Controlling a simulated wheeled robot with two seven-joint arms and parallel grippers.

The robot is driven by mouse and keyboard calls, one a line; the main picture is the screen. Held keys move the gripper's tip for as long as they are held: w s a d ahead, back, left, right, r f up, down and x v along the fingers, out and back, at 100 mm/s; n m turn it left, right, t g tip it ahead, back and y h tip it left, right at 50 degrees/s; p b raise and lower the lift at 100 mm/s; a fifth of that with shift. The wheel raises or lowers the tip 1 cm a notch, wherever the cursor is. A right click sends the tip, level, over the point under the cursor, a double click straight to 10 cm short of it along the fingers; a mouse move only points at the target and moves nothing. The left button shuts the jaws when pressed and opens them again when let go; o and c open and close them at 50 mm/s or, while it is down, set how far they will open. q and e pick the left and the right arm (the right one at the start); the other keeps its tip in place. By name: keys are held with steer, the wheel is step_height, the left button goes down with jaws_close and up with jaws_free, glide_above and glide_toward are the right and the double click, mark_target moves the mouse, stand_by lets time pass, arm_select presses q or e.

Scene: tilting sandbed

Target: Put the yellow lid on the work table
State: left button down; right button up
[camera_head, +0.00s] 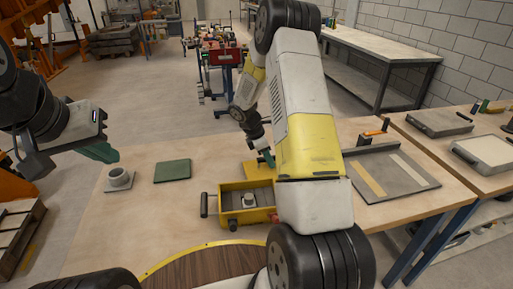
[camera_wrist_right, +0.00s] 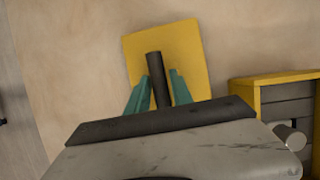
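The yellow lid (camera_head: 256,169) is at the wooden work table (camera_head: 130,220), just behind the open yellow box (camera_head: 226,205). In the right wrist view the lid (camera_wrist_right: 190,55) shows from above with its dark bar handle (camera_wrist_right: 155,75). The teal fingers of my right gripper (camera_wrist_right: 160,85) stand on both sides of this handle, very close to it; whether they press on it is unclear. Whether the lid rests on the table or hangs just above it is also unclear. My left gripper (camera_head: 105,152) is in the air at the left; its finger gap cannot be made out.
The box holds a small pale piece (camera_head: 249,200). A dark green square (camera_head: 172,171) and a grey ring-like part (camera_head: 119,178) lie on the table to the left. A grey tray (camera_head: 392,172) lies to the right. Bare table lies between the green square and the box.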

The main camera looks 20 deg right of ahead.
steer(key=shift+o, duration=0.9)
steer(key=shift+r, duration=0.15)
steer(key=s+a+r+m+t+y, duration=0.1)
steer(key=s+a+r+m, duration=0.15)
steer(key=r, duration=0.75)
steer(key=s+a+r+m+y, duration=0.1)
steer(key=s+a+r+m, duration=0.2)
steer(key=r, duration=0.7)
steer(key=s+a+r+m+t+y, duration=0.1)
steer(key=s+a+r+m+t, duration=0.1)
steer(key=s, duration=0.5)
steer(key=s+a+r+m+t+y, duration=0.1)
steer(key=s+a+r+m+y, duration=0.1)
steer(key=s+r+m, duration=0.3)
steer(key=s+a+r+m+t+y, duration=0.1)
steer(key=s+a+r+m+t, duration=0.1)
steer(key=s, duration=0.7)
steer(key=shift+s+a+r+m+t+y, duration=0.35)
steer(key=shift+a+r+m, duration=0.5)
steer(key=shift+m, duration=0.3)
